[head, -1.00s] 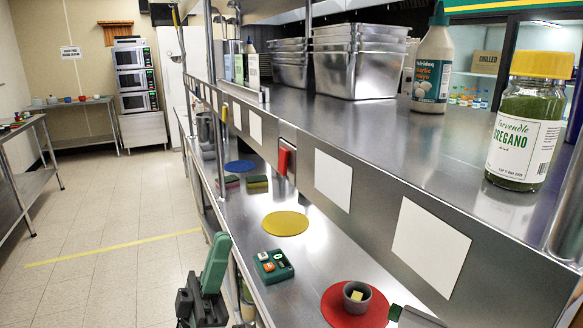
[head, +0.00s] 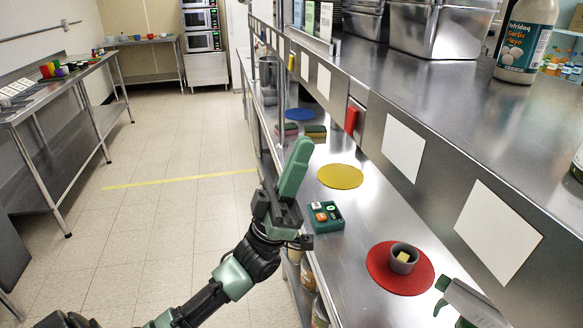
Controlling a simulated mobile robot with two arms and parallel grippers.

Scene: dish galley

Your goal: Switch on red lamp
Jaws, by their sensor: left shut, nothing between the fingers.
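A small dark green box (head: 325,217) with several white and orange buttons on top lies on the lower steel counter. A red block-shaped fitting (head: 351,118) sits on the front edge of the upper shelf; I cannot tell whether it is the red lamp. I see no lamp that is clearly lit. My left gripper (head: 301,146) has green fingers pointing up. It is shut and empty, and in the picture it stands just left of the button box, apart from it. My right gripper is not in view.
On the lower counter (head: 376,211) lie a yellow disc (head: 340,176), a blue disc (head: 299,115) and a red disc (head: 421,281) bearing a grey cup (head: 403,259). A grey-white and green spray-bottle-like thing (head: 467,301) is at lower right. Floor on the left is free.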

